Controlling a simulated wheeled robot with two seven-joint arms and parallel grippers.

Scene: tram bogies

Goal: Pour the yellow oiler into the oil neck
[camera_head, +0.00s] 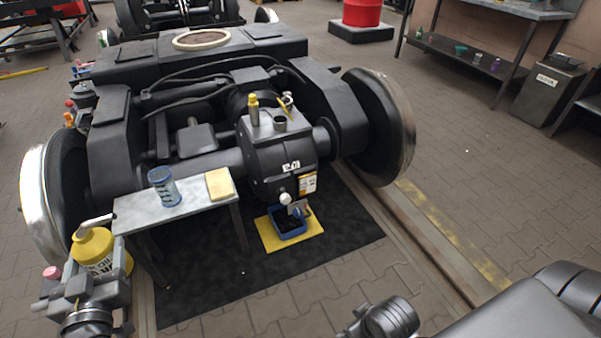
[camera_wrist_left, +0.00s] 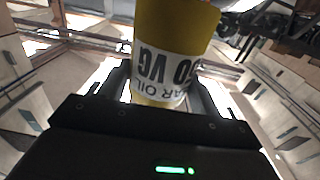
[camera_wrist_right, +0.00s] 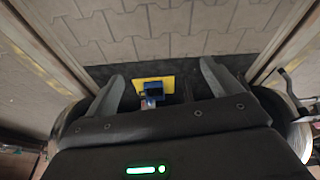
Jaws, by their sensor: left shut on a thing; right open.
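The yellow oiler (camera_head: 96,252), with a white label and a grey spout, is at the left in the head view. My left gripper (camera_head: 78,290) is shut on it, left of the small table; the wrist view shows the oiler (camera_wrist_left: 175,45) between the fingers (camera_wrist_left: 165,95). It looks roughly upright. The oil neck (camera_head: 280,123) is a short dark open cylinder on top of the black gearbox (camera_head: 275,155), right of the oiler and farther off. My right gripper (camera_wrist_right: 160,95) is open and empty; its fingertips are not clear in the head view.
A small grey table (camera_head: 135,218) holds a blue-banded cup (camera_head: 163,187) and a yellow cloth (camera_head: 220,184). A blue tray (camera_head: 288,222) sits on a yellow mat (camera_head: 268,236) below the gearbox. A yellow-capped fitting (camera_head: 253,108) stands beside the neck. Wheels (camera_head: 384,125) flank the bogie.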

